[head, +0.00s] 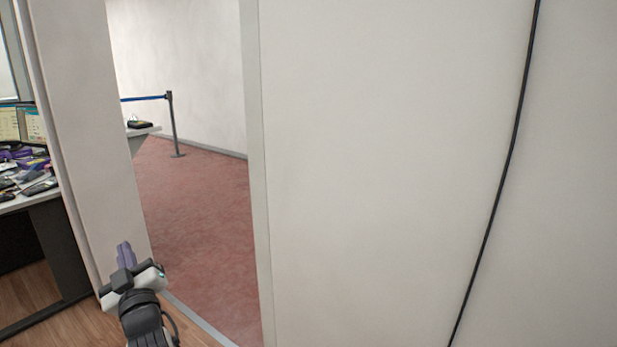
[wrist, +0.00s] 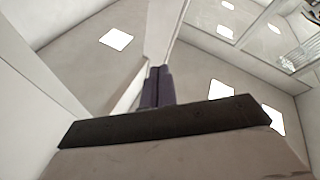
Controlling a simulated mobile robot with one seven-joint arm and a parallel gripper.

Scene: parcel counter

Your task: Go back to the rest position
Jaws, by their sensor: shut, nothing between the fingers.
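My gripper (head: 125,254) is at the lower left of the head view, in front of the wall edge beside a doorway. Its fingers are together and nothing is between them. In the wrist view the dark fingers (wrist: 157,86) also show closed, pointing up toward the ceiling and walls. My arm behind the gripper comes in from the bottom edge of the head view. No object of the task is in view.
A doorway opens onto red carpet (head: 200,215) with a blue-belted barrier post (head: 173,125). A cluttered desk (head: 22,200) with monitors (head: 22,124) stands at the left. A white wall (head: 390,170) fills the right, with a black cable (head: 508,150) hanging down it.

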